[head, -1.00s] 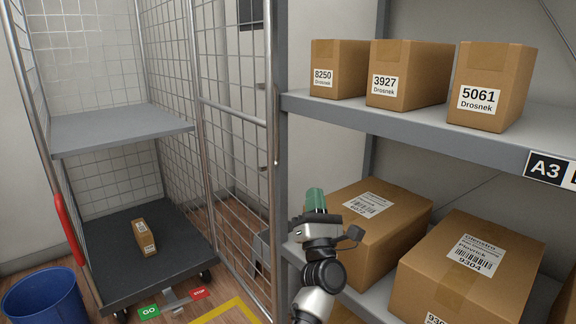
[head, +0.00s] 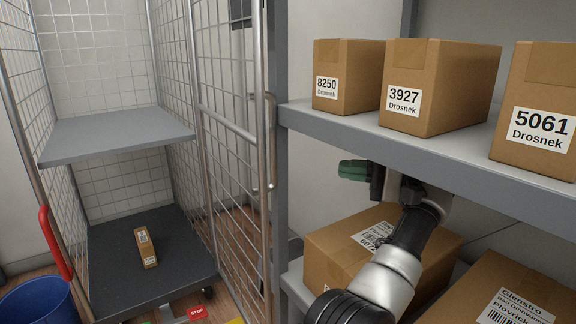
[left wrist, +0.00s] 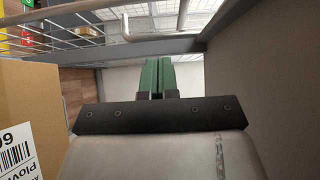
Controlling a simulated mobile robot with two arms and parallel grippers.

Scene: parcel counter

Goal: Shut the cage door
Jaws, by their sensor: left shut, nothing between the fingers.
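The cage door (head: 232,135) is a wire mesh panel in a steel tube frame, standing open at the right side of the roll cage (head: 120,135). A tall bar handle (head: 272,150) runs along its near edge, close to the shelf's upright. My left gripper (head: 352,170), with green fingers, is shut and empty beneath the upper shelf board, to the right of the door and apart from it. In the left wrist view its fingers (left wrist: 157,77) are together; mesh and a pale bar (left wrist: 183,17) show beyond them. My right gripper is out of view.
The shelf rack (head: 300,112) bears several cartons, including a lower carton (head: 335,250) under my left arm. A small box (head: 146,247) lies on the cage's base. A red handle (head: 54,243) and a blue bin (head: 38,303) are at the left.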

